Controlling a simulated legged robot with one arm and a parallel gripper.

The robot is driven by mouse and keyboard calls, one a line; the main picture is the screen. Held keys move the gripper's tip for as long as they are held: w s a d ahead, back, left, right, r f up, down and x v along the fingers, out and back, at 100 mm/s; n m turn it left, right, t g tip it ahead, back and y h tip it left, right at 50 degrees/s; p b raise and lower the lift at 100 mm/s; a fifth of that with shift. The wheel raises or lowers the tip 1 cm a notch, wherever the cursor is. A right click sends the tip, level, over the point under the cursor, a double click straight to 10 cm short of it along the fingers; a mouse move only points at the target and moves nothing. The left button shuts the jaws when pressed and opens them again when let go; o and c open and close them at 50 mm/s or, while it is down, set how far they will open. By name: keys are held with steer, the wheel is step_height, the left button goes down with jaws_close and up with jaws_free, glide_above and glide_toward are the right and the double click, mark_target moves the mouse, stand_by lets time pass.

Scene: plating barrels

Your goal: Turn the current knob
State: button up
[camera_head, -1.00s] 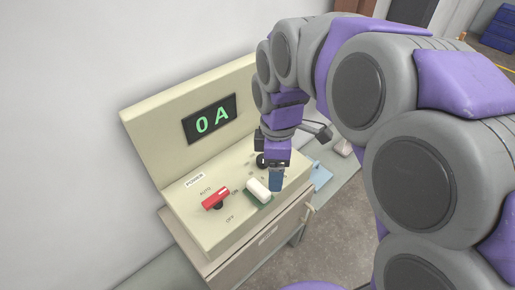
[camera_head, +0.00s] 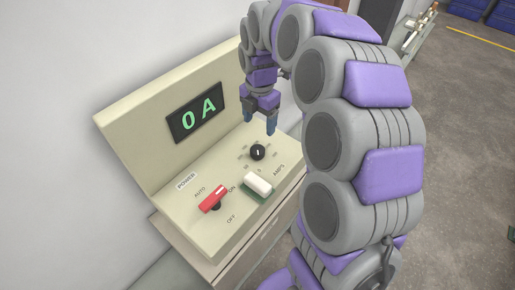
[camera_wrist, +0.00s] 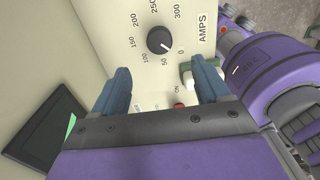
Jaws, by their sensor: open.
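The current knob (camera_head: 258,152) is a round black dial with a white pointer line, on the sloped face of the cream control box (camera_head: 150,135). My gripper (camera_head: 259,122) is above the knob with blue fingers pointing down. In the wrist view my gripper (camera_wrist: 158,88) is open, and the knob shows beyond the gap between the fingers, apart from both. The display (camera_head: 195,112) reads 0 A.
A red power switch (camera_head: 213,198) marked AUTO, ON and OFF sits on the panel's lower left. The white wall is close behind the box.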

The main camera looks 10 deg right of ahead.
mark_target(257, 149)
steer(key=f, duration=0.3)
steer(key=f+b, duration=0.1)
steer(key=f, duration=0.3)
steer(key=a+f+b, duration=0.1)
steer(key=f, duration=0.2)
steer(key=shift+f, duration=0.4)
steer(key=shift+d+f, duration=0.45)
steer(key=shift+f, duration=0.1)
steer(key=shift+a, duration=0.1)
steer(key=shift+c, duration=0.2)
steer(key=shift+a, duration=0.3)
steer(key=c, duration=0.5)
steer(key=shift+d, duration=0.15)
steer(key=c, duration=0.5)
steer(key=shift+r, duration=0.1)
